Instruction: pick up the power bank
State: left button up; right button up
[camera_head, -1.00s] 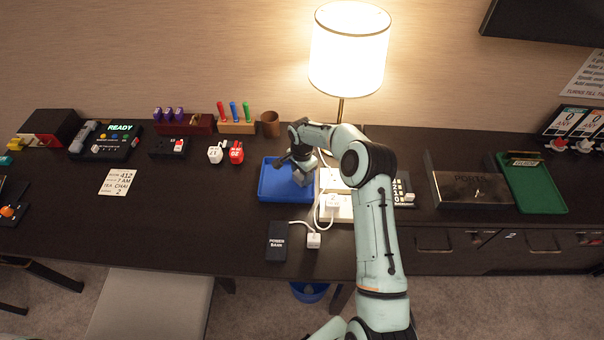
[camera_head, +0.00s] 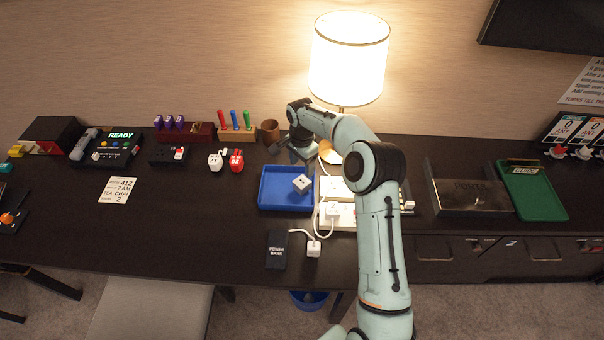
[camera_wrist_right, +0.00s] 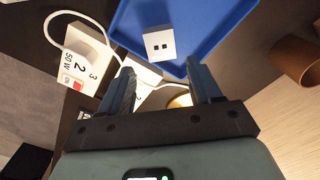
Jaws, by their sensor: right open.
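The power bank (camera_head: 277,251) is a black, flat block with white lettering, lying near the front edge of the dark desk in the head view. A white cable runs by its right side to a white plug (camera_head: 313,249). My right gripper (camera_head: 288,151) is open and empty, above the back edge of the blue tray (camera_head: 274,203), well behind the power bank. In the right wrist view its open fingers (camera_wrist_right: 160,72) point toward a white cube with two dark slots (camera_wrist_right: 159,43) in the tray. My left gripper is not in view.
A white power strip (camera_head: 346,219) with plugs and cables stands right of the tray, partly hidden by my right arm. A lamp (camera_head: 349,58) and brown cup (camera_head: 270,131) stand behind. The desk left of the power bank is clear.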

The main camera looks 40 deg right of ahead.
aim_at(278, 239)
jog(key=k+j, duration=0.75)
jog(key=j, duration=0.2)
